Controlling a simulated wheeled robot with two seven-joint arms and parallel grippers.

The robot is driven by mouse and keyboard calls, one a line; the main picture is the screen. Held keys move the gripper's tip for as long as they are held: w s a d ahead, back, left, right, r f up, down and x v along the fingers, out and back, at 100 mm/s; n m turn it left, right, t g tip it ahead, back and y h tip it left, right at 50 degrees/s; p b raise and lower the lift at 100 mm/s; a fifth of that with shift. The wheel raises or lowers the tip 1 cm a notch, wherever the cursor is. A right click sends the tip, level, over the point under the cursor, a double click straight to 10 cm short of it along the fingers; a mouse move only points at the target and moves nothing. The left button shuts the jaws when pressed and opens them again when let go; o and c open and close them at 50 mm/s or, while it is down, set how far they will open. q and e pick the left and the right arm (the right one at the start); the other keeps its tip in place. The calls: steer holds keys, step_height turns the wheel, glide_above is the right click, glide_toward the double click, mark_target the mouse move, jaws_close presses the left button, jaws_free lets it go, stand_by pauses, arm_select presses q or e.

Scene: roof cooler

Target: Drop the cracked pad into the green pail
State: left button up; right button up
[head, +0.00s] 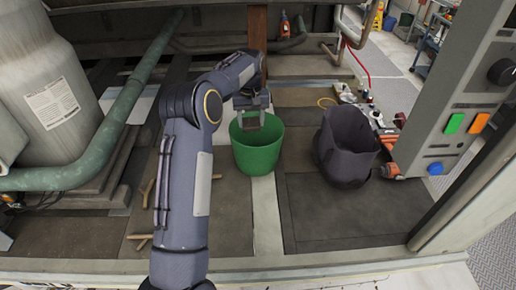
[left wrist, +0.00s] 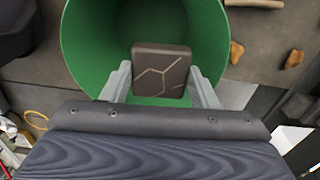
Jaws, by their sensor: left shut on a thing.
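The green pail (head: 258,152) stands on the dark floor panels in the middle of the head view. My left gripper (head: 252,114) is over the pail's opening, pointing down. In the left wrist view, my left gripper (left wrist: 160,85) is shut on the cracked pad (left wrist: 161,66), a dark brown square block with pale crack lines. The green pail (left wrist: 85,45) lies behind the pad there, and its inside surrounds much of the pad in the picture. How deep the pad hangs relative to the rim I cannot tell. My right gripper is not in view.
A dark fabric bag (head: 345,150) stands to the right of the pail, with tools (head: 385,140) beyond it. A grey control box with coloured buttons (head: 453,124) is at right. A green pipe (head: 95,140) and grey tank (head: 45,90) are at left. Bare panel lies in front.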

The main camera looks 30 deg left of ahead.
arm_select(q)
steer(key=o, duration=1.1)
step_height(320, 180, up, 8)
steer(key=shift+f+b, duration=0.2)
steer(key=shift+b, duration=0.1)
